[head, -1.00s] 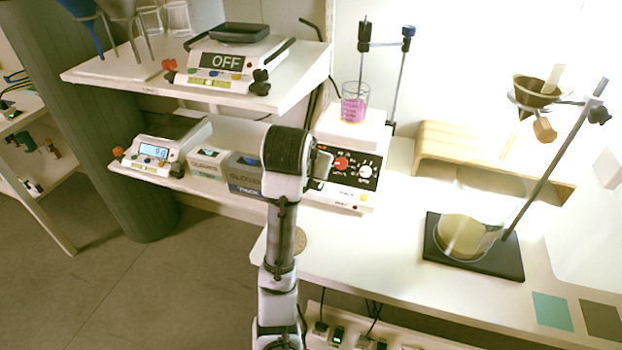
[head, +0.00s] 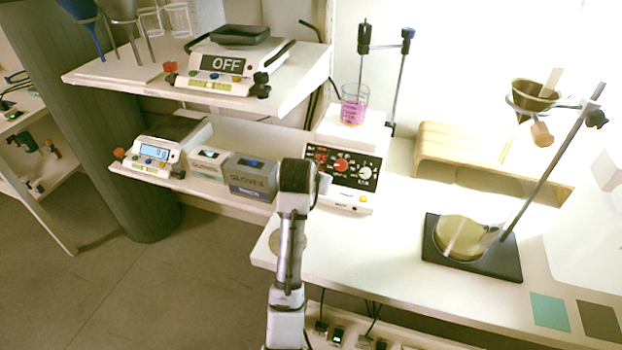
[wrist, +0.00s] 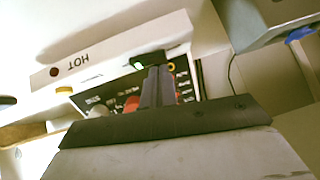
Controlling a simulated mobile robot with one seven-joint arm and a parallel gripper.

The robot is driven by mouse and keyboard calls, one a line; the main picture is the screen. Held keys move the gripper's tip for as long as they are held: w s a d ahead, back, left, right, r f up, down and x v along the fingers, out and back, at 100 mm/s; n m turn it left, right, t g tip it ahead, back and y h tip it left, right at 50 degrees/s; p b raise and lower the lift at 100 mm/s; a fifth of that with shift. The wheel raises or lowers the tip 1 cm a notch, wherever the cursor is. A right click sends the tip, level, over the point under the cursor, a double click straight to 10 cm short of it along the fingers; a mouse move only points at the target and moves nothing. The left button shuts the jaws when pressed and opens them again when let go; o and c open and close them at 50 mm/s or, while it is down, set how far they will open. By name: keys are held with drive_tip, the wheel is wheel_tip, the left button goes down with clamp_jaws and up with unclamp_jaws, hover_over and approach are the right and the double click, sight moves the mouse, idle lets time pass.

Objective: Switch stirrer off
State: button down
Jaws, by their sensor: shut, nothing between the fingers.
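The stirrer (head: 356,142) is a white box with a sloped black front panel (head: 362,183), with knobs and red markings. A beaker of pink liquid (head: 354,104) stands on its top plate. In the wrist view the panel (wrist: 185,88) shows a red knob (wrist: 131,103), a pale knob (wrist: 97,111) and a lit green spot (wrist: 137,66). My gripper (head: 324,183) is at the panel's lower left in the head view. In the wrist view its shut, empty fingers (wrist: 157,86) overlap the panel beside the green spot. Contact cannot be told; the fingers hide part of the panel.
Glove boxes (head: 251,176) and a balance (head: 155,153) stand on the lower shelf to the left. Another balance reading OFF (head: 224,65) stands on the upper shelf. A wooden stand (head: 436,143) and a ring stand (head: 553,168) are to the right. The bench front between is clear.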

idle(0.3)
drive_tip(key=shift+a+f+p, duration=0.1)
drive_tip(key=shift+f+p, duration=0.1)
drive_tip(key=shift+p, duration=0.25)
drive_tip(key=shift+s+d+p, duration=0.2)
drive_tip(key=shift+d+p, duration=0.15)
drive_tip(key=shift+d, duration=0.5)
drive_tip(key=shift+r, duration=0.15)
